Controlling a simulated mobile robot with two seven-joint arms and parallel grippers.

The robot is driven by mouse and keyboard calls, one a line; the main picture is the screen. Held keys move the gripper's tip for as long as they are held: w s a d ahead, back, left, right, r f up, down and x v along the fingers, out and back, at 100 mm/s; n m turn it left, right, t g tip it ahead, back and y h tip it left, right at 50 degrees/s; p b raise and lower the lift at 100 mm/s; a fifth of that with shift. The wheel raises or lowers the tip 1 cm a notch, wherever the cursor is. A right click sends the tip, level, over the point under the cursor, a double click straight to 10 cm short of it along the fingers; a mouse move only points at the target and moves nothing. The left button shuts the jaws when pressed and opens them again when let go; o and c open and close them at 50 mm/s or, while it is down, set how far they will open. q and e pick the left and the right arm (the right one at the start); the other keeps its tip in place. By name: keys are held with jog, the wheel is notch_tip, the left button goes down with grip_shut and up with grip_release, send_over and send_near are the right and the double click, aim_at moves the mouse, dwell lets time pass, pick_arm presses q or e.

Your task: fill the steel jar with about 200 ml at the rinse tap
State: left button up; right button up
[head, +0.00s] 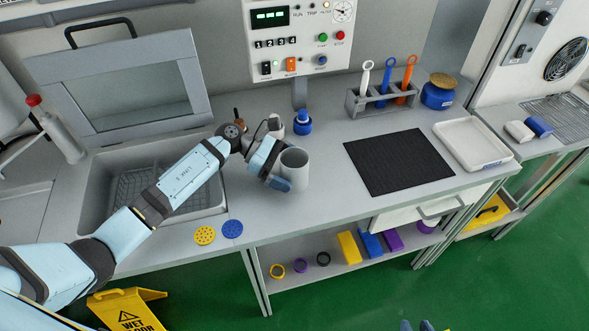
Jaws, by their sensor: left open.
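A pale grey, open-topped cylinder, which looks like the steel jar (294,175), stands upright on the grey counter, right of the sink. My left gripper (279,171) is open at the jar's left side. One blue fingertip shows low at the jar's front left; the other finger is hidden, so I cannot tell whether the jaws go around the jar. A small fitting with a brown top (238,118) stands behind my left wrist; I cannot tell whether it is the rinse tap. Blue tips at the bottom edge may be my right gripper (416,326), mostly cut off.
The sink (99,190) lies left, partly under my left arm. A blue-collared fitting (303,124) stands behind the jar. A black mat (398,161), white tray (473,144) and tool rack (362,105) are to the right. Yellow and blue discs (205,235) lie near the front edge.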

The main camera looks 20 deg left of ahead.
pick_arm(q)
jog(key=shift+d+f, duration=0.1)
jog(key=shift+d, duration=0.1)
jog(key=c, duration=1)
notch_tip(320, 180, up, 20)
jog(key=shift+r+b, duration=0.1)
jog(key=shift+b, duration=0.55)
